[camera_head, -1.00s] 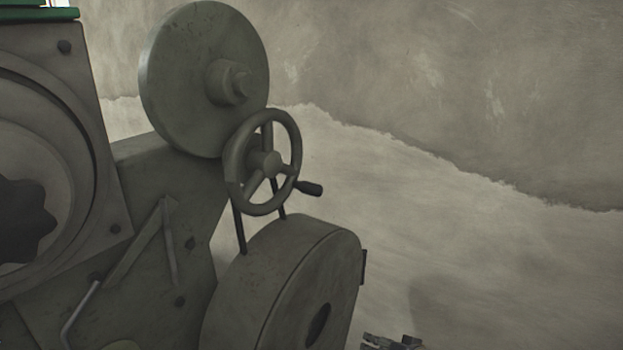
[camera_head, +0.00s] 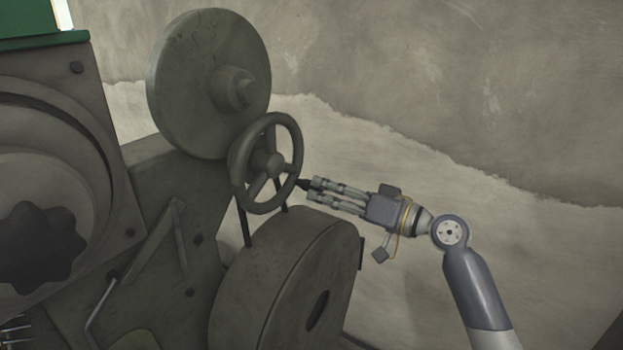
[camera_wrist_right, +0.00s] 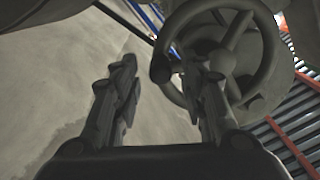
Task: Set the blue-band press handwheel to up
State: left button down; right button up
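No blue band shows on the press in the head view. My right gripper (camera_head: 311,190) comes in from the right, its fingertips at the handle. Pale prongs at the lower left edge of the head view may be my left gripper (camera_head: 14,331).
A large round disc (camera_head: 208,85) stands above the handwheel and a thick wheel-shaped housing (camera_head: 285,285) below it. The grey machine body (camera_head: 165,240) fills the left. The floor (camera_head: 400,165) to the right is clear around my right arm.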

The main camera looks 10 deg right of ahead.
aim_at(285, 169)
jog(key=shift+p+x, duration=0.55)
jog(key=shift+x, duration=1.55)
grip_shut()
